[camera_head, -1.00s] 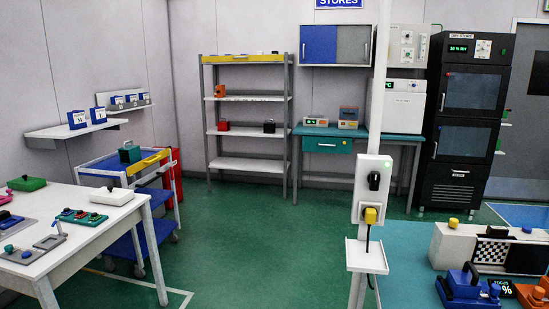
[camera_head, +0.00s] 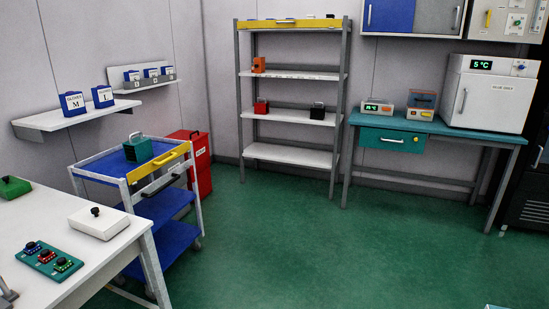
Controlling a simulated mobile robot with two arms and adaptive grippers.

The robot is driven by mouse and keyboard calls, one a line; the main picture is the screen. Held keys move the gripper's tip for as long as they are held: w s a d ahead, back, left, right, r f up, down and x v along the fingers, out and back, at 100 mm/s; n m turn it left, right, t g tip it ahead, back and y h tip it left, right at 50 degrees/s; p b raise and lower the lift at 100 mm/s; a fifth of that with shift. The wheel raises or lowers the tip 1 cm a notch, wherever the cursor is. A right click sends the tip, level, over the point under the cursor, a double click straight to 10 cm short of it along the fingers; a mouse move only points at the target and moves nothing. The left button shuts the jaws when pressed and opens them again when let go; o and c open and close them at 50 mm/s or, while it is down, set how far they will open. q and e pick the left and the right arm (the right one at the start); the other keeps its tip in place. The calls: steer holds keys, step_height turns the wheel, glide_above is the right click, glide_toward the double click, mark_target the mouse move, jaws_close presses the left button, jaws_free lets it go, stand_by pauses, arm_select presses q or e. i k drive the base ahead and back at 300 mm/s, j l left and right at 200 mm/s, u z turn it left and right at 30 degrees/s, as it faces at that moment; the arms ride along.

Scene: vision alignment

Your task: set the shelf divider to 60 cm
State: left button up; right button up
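The grey shelving unit (camera_head: 342,90) stands against the back wall. Its top shelf has a yellow front strip (camera_head: 300,24) with a small dark mark near its middle and a small dark piece near its right end. Which piece is the divider, and any scale reading, is too small to tell. On lower shelves are an orange item (camera_head: 259,65), a red item (camera_head: 261,106) and a black item (camera_head: 317,111).
A white table (camera_head: 100,262) fills the lower left, with a blue cart (camera_head: 160,206) behind it and a red cabinet (camera_head: 200,160) beyond. A teal bench (camera_head: 440,125) stands right of the shelving. The green floor (camera_head: 330,250) in front is clear.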

mark_target(260, 63)
steer(key=i, duration=2.45)
